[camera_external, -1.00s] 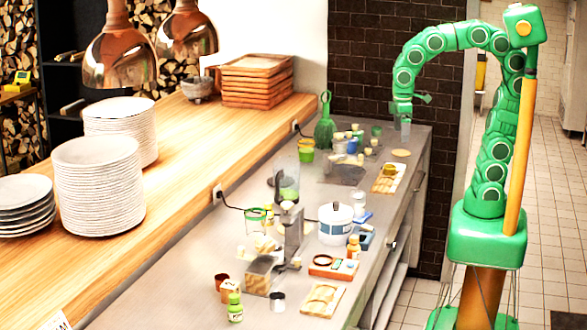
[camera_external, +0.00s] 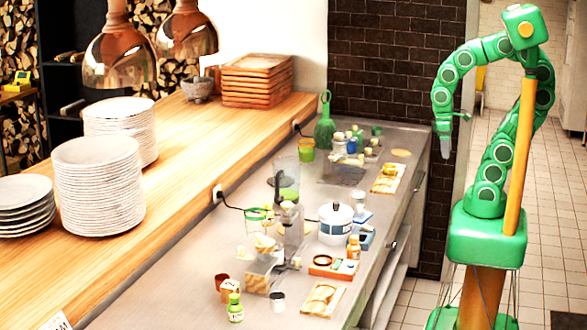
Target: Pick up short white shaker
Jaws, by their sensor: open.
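My gripper (camera_external: 444,152) hangs pointing down at the end of my green arm, to the right of the counter's far end. It is small in this view, open, and nothing shows between its fingers. A short white pot with a dark top (camera_external: 278,302) stands upright on the near part of the steel counter. A small whitish container (camera_external: 359,201) stands farther back, near the right edge. I cannot tell which of these, if either, is the short white shaker. My gripper is apart from both.
The steel counter (camera_external: 190,303) holds a green-labelled bottle (camera_external: 235,308), a large white pot (camera_external: 335,225), wooden boards (camera_external: 322,299) and a blender (camera_external: 287,182). Several small jars crowd its far end. Plates (camera_external: 97,190) stand on the wooden shelf. Tiled floor lies open at right.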

